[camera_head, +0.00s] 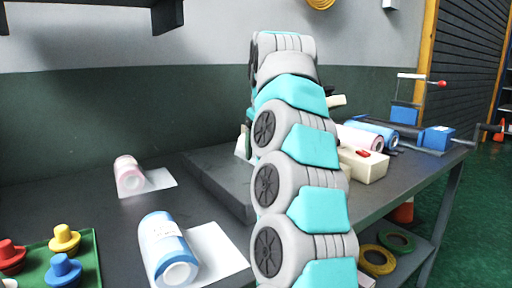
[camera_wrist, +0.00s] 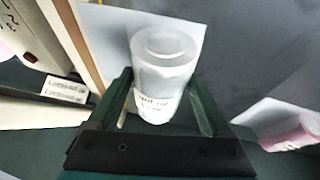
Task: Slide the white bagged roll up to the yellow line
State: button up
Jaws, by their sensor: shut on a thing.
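The white bagged roll (camera_wrist: 165,62) stands between the two dark green fingers of my gripper (camera_wrist: 157,82) in the wrist view. The fingers are shut on its sides, and a label with writing shows on its lower part. A pale sheet (camera_wrist: 110,38) lies behind the roll. A tan-orange strip (camera_wrist: 82,50) runs along the left of that sheet, apart from the roll; I cannot tell whether it is the yellow line. In the head view my arm hides the gripper and the held roll.
A pink roll (camera_head: 129,177) and a blue roll (camera_head: 165,246) lie on the dark bench. A green tray (camera_head: 91,266) with coloured knobbed pieces is at the front left. A cream box (camera_head: 364,165) and a blue-ended device (camera_head: 437,138) stand right of my arm.

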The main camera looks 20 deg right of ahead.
jog(key=shift+w+d, duration=0.2)
jog(key=shift+d, duration=0.5)
jog(key=shift+w+d, duration=0.25)
jog(key=shift+d, duration=0.5)
jog(key=shift+w+d, duration=0.2)
jog(key=shift+d, duration=0.5)
jog(key=shift+w, duration=0.2)
jog(key=shift+a, duration=0.15)
jog(key=o, duration=1.5)
jog(key=shift+r, duration=0.1)
